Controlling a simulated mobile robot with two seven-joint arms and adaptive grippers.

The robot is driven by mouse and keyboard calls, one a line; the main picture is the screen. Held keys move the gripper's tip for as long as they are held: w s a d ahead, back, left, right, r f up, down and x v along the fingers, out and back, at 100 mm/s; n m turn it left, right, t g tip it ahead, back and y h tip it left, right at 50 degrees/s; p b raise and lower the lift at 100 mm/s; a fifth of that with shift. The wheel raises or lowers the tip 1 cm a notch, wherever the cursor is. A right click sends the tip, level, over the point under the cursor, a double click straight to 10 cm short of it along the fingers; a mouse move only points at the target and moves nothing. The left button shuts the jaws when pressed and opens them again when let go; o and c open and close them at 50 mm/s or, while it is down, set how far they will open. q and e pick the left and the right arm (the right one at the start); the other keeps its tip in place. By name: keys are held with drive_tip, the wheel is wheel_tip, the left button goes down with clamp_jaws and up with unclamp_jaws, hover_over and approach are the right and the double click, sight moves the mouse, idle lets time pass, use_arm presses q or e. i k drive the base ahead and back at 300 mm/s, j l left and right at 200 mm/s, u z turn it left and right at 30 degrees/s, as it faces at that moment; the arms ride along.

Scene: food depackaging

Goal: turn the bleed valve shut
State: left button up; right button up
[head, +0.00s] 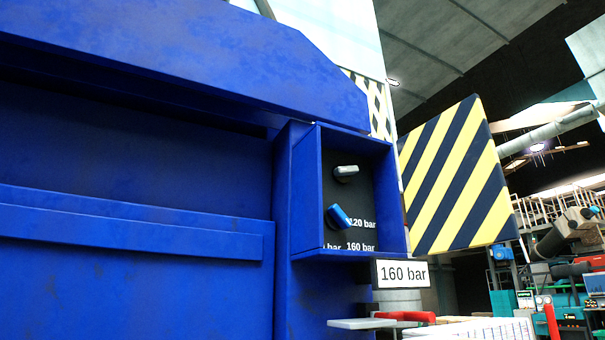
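A blue open-fronted box (308,190) is set on the right end of a large blue machine. On its dark back panel are two knobs. The upper one is a pale grey knob (346,171), lying nearly level. The lower one is a blue knob (339,217), tilted, beside the printed marks "120 bar" and "160 bar". No label names the bleed valve, so I cannot tell which knob it is or whether it is open. Neither of my grippers is in view.
The blue machine (130,240) fills the left side. A yellow and black striped panel (455,180) stands right of the box. Below the box are a "160 bar" sign (401,274), a grey ledge (361,324) and a red part (405,317). The box's front is unobstructed.

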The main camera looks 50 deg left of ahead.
sight(342, 173)
drive_tip(key=u, duration=1.35)
drive_tip(key=l, duration=0.35)
drive_tip(key=k+z, duration=0.05)
